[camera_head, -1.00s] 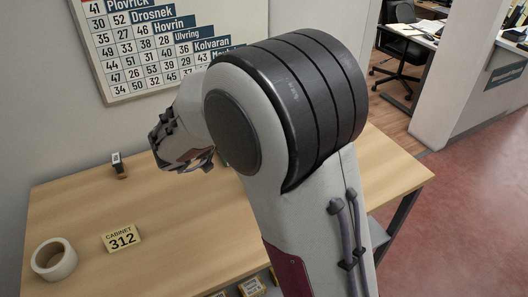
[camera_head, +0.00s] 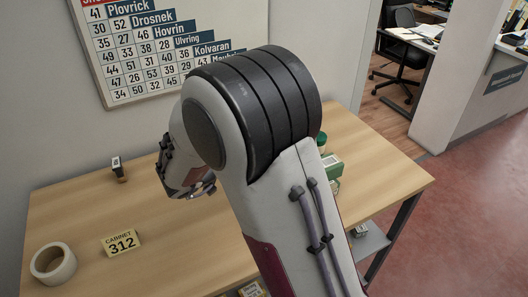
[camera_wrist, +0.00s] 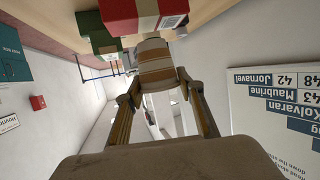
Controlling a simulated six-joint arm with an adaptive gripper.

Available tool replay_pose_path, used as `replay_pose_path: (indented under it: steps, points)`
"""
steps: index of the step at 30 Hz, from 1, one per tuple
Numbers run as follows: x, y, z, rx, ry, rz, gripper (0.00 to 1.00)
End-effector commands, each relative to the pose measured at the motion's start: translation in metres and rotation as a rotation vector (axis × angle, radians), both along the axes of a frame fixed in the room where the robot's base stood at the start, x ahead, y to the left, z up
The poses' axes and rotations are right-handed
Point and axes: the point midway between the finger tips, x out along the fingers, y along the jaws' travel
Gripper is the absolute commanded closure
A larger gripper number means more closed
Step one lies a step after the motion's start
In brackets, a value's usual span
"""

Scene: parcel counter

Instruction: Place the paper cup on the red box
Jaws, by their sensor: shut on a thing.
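In the wrist view my gripper (camera_wrist: 158,80) is shut on the paper cup (camera_wrist: 156,62), a brown cup with pale bands, held between its two fingers. The red box (camera_wrist: 118,14), with a beige strip and a white label, is at the top of the same view, just beyond the cup. Whether the cup touches the box cannot be told. In the head view my arm hides the cup and the red box, and the fingers are not clearly visible.
Green boxes (camera_wrist: 97,28) sit beside the red box; one green box (camera_head: 330,166) shows right of my arm. On the table (camera_head: 75,205) are a tape roll (camera_head: 41,272), a yellow cabinet sign (camera_head: 122,242) and a small dark stamp (camera_head: 119,170). The table's left middle is clear.

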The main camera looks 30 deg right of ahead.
Motion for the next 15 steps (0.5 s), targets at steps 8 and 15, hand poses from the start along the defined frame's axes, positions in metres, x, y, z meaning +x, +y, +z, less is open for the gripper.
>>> replay_pose_path:
  steps: [8, 15]
  points:
    - [0.0, 0.0, -0.019, 0.0, 0.001, 0.001, 0.72]
    - [0.0, 0.0, -0.019, 0.0, 0.0, 0.0, 0.72]
